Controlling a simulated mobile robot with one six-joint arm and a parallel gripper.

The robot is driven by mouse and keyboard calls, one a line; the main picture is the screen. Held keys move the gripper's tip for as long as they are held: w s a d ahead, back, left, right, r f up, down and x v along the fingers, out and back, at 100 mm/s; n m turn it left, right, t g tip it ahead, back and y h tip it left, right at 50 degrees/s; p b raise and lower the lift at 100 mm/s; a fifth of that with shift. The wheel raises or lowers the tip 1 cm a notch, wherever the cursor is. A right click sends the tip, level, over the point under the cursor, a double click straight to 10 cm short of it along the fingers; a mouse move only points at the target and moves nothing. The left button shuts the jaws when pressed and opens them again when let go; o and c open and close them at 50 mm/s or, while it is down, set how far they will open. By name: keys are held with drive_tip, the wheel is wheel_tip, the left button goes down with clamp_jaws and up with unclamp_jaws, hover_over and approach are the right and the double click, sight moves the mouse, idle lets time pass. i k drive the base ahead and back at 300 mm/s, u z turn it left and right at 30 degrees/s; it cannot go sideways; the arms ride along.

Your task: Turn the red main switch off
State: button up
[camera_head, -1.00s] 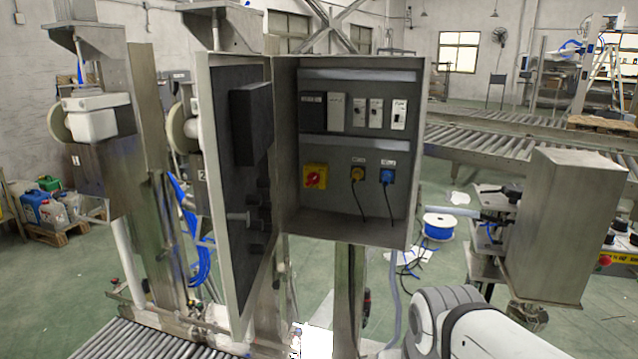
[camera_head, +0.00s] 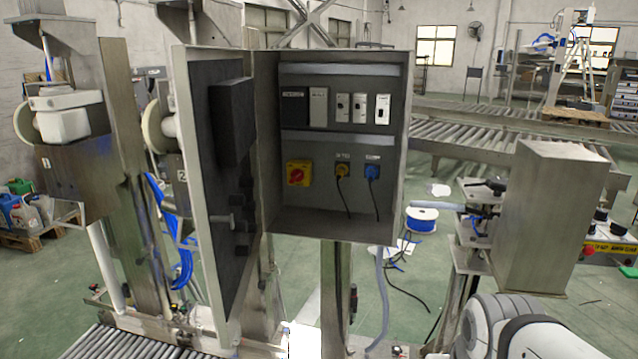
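The red main switch (camera_head: 297,174) is a red rotary knob on a yellow square plate. It sits at the lower left of the back panel inside an open grey electrical cabinet (camera_head: 399,150). The angle of the knob is too small to read surely. The cabinet door (camera_head: 197,180) stands open to the left. Part of my white and grey arm shows at the bottom right, well apart from the cabinet. My gripper is not in view.
A yellow plug (camera_head: 342,169) and a blue plug (camera_head: 372,172) with black cables sit right of the switch. Breakers (camera_head: 360,107) are above. A steel box (camera_head: 545,215) stands at right. Roller conveyors (camera_head: 140,343) lie at lower left and behind. A blue cable spool (camera_head: 421,219) is on the floor.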

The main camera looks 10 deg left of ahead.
sight(297, 175)
drive_tip(key=z, duration=0.05)
drive_tip(key=k, duration=0.85)
drive_tip(key=u, duration=0.55)
drive_tip(key=i, duration=1)
drive_tip(key=u, duration=0.05)
